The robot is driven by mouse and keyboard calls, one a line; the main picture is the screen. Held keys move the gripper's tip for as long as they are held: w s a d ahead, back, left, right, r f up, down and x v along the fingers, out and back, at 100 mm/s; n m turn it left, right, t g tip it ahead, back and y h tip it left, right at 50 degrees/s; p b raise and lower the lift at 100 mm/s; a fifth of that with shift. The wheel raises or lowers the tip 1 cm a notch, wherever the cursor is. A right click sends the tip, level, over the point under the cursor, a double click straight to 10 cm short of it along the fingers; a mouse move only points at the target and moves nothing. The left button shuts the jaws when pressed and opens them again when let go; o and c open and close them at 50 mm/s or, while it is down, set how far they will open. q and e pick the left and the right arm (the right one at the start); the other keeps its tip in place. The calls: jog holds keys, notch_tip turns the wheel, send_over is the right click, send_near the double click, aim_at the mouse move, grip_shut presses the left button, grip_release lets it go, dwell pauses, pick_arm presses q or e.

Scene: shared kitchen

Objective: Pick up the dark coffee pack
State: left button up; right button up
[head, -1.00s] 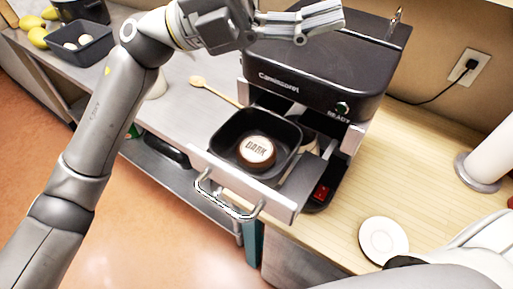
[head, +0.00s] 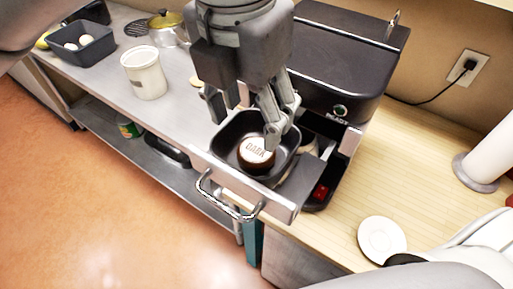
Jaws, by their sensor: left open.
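The dark coffee pack (head: 257,158) is a small round brown pack with a white top lettered DARK. The other finger is to the left, near the bowl's far left rim.
A white saucer (head: 382,240) lies on the wooden counter at right. The drawer handle (head: 228,205) juts out in front.

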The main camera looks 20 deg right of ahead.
aim_at(256, 150)
pick_arm(q)
jog(key=f, duration=0.3)
jog(key=shift+w+d+p, duration=0.15)
jog(key=shift+w+p, duration=0.1)
jog(key=shift+p, duration=0.1)
jog(key=shift+d+f+p, duration=0.1)
jog(key=shift+f+p, duration=0.4)
jog(key=f+p, duration=0.2)
jog(key=f, duration=0.1)
jog(key=shift+w+d+f, duration=0.1)
jog(key=shift+w+d, duration=0.1)
jog(key=shift+w+f, duration=0.1)
jog(key=shift+f, duration=0.5)
jog(key=c, duration=0.6)
